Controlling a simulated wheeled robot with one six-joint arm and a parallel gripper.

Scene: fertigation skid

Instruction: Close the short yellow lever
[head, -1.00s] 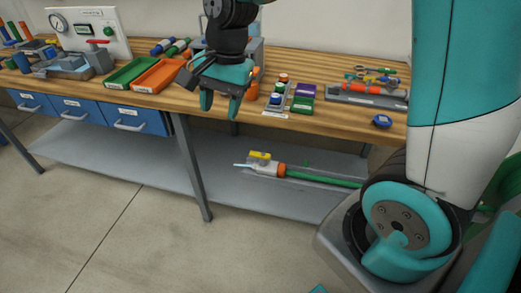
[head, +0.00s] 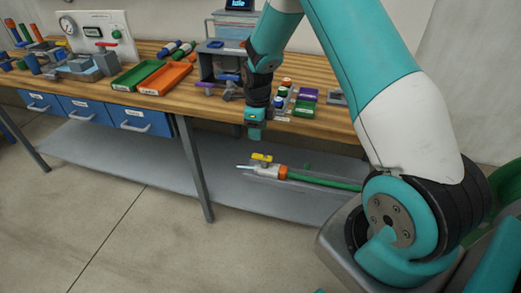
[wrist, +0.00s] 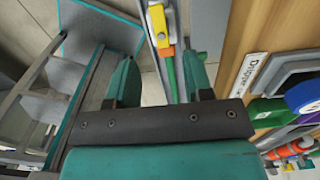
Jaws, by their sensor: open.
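The short yellow lever (head: 262,157) sits on top of a small white valve body (head: 265,171) with an orange collar (head: 283,172), on the lower grey shelf. My gripper (head: 255,134) hangs at the bench's front edge, above the lever in the head view, pointing down and apart from it. In the wrist view my gripper's two teal fingers (wrist: 160,75) are spread and empty. The yellow lever (wrist: 157,21) shows beyond the fingertips, with the orange collar (wrist: 165,52) and green hose (wrist: 172,82) nearer the gap between them.
The wooden bench top (head: 200,107) overhangs the shelf (head: 130,160). On it stand a green tray (head: 138,75), an orange tray (head: 165,78), a grey box stand (head: 215,66) and several capped bottles. A bench leg (head: 194,170) stands left of the valve. The shelf's left part is clear.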

